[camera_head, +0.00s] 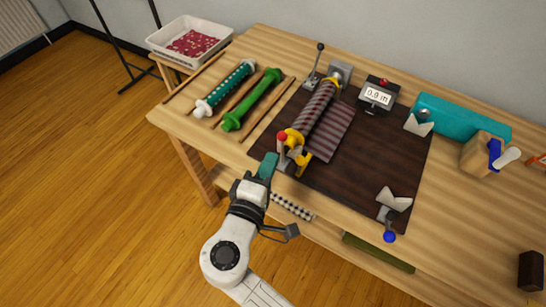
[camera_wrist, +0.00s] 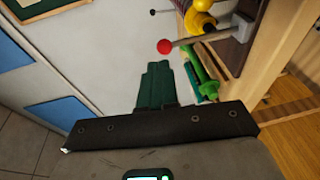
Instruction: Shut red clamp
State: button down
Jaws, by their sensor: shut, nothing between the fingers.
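The red clamp (camera_head: 282,137) has a red ball on a metal lever, at the near end of the roller with striped cloth (camera_head: 313,107). In the head view its lever stands about upright beside a yellow end piece. The red ball (camera_wrist: 164,46) also shows in the wrist view, past my fingertips, with its rod running right. My gripper (camera_head: 269,162) has teal fingers, pressed together and empty, just below and left of the red ball. In the wrist view a small gap shows between the fingers (camera_wrist: 157,75) and the ball; contact is not visible.
A second lever with a black knob (camera_head: 320,46) stands at the roller's far end. A green roller (camera_head: 252,100) lies left on the wooden table. A blue-knobbed lever (camera_head: 390,236) is at the front right.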

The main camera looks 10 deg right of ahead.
jog(key=b+v, duration=0.1)
jog(key=v, duration=0.7)
jog(key=shift+a+r, duration=0.15)
jog(key=shift+r, duration=0.1)
jog(key=shift+s, duration=0.15)
